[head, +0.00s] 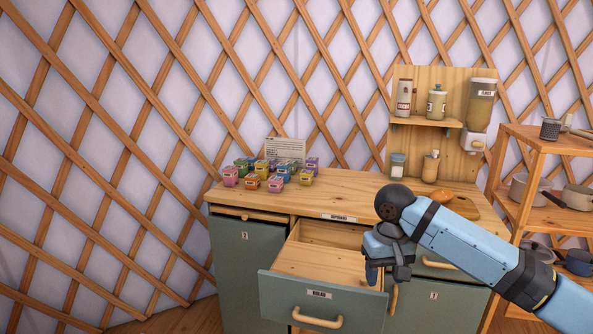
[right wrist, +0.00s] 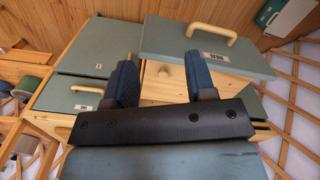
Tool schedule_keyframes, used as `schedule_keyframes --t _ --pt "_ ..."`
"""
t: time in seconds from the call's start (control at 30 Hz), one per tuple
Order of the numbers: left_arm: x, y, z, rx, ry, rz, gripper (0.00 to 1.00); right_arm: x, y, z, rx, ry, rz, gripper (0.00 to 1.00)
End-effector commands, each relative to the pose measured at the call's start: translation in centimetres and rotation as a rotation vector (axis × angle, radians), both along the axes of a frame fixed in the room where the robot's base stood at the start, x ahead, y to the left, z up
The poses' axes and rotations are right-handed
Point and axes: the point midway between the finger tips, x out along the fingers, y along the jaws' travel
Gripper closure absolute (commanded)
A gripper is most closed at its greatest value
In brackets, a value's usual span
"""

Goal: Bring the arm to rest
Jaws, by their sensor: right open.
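My right arm (head: 470,250) comes in from the right in the head view, light blue with dark joints. My right gripper (head: 374,277) hangs in front of the cabinet, just right of the pulled-out drawer. In the right wrist view its two fingers (right wrist: 161,85) stand apart with nothing between them. The drawer (head: 318,303) has a grey-green front and a wooden handle, and its visible inside is empty. In the right wrist view the drawer front (right wrist: 205,55) lies beyond the fingers. My left gripper is not in view.
A wooden rack (head: 535,185) with pots stands at right, near my arm.

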Motion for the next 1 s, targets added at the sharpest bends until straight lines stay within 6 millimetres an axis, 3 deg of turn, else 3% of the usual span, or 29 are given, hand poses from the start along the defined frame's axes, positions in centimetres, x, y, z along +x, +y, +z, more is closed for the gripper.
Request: schedule_keyframes --t 0.03,0.37,0.7,0.87,1.0 --pt "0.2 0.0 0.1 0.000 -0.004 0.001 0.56 0.0 0.0 0.0 0.000 0.000 0.000 0.49" --pt "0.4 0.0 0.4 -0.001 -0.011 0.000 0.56 -2.9 5.1 -8.5 0.188 -0.090 0.115 0.49" --pt "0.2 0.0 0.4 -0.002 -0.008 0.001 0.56 -9.0 10.5 -17.7 0.454 -0.308 0.189 0.49" --pt "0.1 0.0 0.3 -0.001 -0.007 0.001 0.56 -12.4 11.2 -20.8 0.534 -0.449 0.177 0.49" --pt "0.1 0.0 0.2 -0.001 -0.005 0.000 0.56 -15.6 10.5 -23.1 0.557 -0.577 0.150 0.49"
